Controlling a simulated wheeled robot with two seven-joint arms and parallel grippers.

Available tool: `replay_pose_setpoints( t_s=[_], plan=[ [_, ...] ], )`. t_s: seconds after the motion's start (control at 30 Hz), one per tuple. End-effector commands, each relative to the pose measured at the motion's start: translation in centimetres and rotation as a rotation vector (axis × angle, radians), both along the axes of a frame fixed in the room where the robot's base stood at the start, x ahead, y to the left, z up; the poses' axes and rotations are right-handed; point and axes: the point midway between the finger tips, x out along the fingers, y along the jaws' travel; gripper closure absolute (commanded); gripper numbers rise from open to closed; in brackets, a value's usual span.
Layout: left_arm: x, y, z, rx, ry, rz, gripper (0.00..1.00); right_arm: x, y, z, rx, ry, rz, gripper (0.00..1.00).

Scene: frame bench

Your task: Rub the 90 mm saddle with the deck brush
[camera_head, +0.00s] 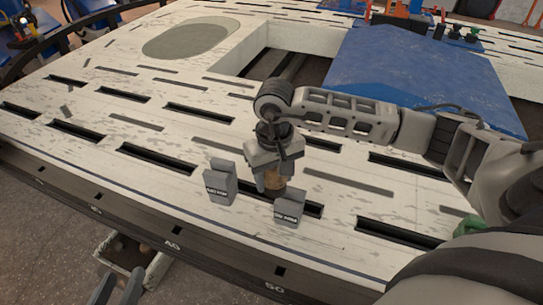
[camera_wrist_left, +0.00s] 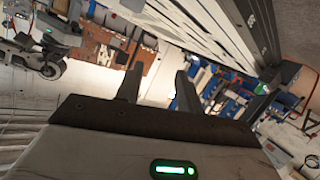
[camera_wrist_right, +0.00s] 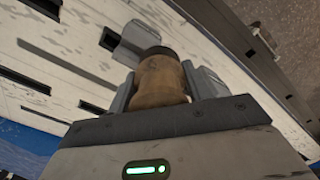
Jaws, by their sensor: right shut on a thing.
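Two grey saddle blocks with dark labels stand on the pale slotted bench (camera_head: 330,240): one left (camera_head: 220,185), one right (camera_head: 289,209). The label text is too small to read, so I cannot tell which is 90 mm. My right gripper (camera_head: 274,172) is shut on a brown cylindrical thing (camera_head: 275,181), seemingly the deck brush, between and slightly behind the blocks. It fills the jaws in the right wrist view (camera_wrist_right: 160,82); its bristles are hidden. A grey block (camera_wrist_right: 138,38) shows beyond it. My left gripper (camera_head: 117,288) is open and empty, off the bench's front edge (camera_wrist_left: 158,84).
Long dark slots cut the bench top. A blue sheet (camera_head: 420,85) and a rectangular opening (camera_head: 290,67) lie behind my right arm. A green thing (camera_head: 467,227) lies at the right, partly hidden.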

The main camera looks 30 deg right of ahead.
Motion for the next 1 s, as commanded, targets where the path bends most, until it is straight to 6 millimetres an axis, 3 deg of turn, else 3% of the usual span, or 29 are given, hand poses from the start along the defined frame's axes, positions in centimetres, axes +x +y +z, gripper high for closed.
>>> replay_pose_setpoints(
  t_s=[0.4,1.0],
  plan=[
    [-0.7,0.7,-2.2,0.080,0.119,0.002,0.64,-0.2,-0.4,3.9,-0.001,-0.001,-0.010,0.80],
    [0.1,0.8,-2.2,0.078,0.116,0.014,0.64,-0.3,-0.5,4.0,0.000,-0.001,-0.011,0.80]
  ],
)
